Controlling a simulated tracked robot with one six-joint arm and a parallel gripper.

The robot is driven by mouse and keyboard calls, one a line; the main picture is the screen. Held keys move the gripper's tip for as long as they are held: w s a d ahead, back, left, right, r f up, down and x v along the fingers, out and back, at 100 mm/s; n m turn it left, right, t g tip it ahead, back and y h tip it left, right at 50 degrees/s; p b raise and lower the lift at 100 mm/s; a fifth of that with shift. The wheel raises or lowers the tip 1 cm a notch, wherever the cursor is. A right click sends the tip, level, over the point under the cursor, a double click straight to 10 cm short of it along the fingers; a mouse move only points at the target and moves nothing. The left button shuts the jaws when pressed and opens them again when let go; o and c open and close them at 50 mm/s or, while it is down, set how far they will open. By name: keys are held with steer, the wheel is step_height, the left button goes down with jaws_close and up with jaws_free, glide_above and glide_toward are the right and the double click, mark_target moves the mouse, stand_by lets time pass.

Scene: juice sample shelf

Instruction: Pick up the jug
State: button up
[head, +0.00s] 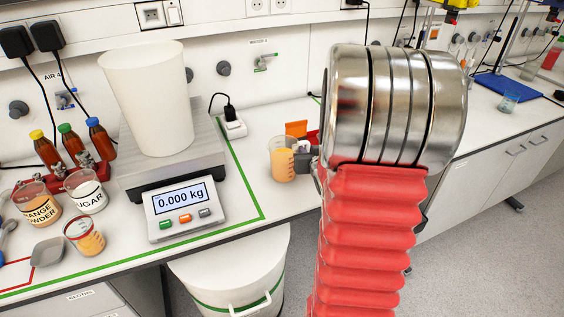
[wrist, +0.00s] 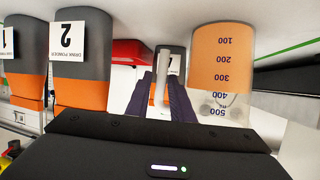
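The jug (head: 283,163) is clear with orange liquid in it and stands on the bench right of the scale in the head view. In the wrist view the jug (wrist: 224,62) appears upside down, with blue scale numbers, on the right. A pale upright bar (wrist: 158,80), which looks like its handle, is between the purple fingers of my gripper (wrist: 160,88). The fingers look open, one on each side of the bar; I cannot tell whether either touches it. In the head view my arm hides most of my gripper.
The scale (head: 180,205) carries a large white container (head: 150,97) and reads 0.000 kg. Cups and brown bottles stand at the left. In the wrist view, grey-and-orange numbered containers (wrist: 82,62) stand left of the jug, with a red object (wrist: 130,50) between.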

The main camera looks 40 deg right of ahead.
steer(key=shift+w+f, duration=0.1)
steer(key=shift+w, duration=0.25)
steer(key=shift+s, duration=0.1)
steer(key=shift+c, duration=0.5)
jaws_close()
stand_by(0.9)
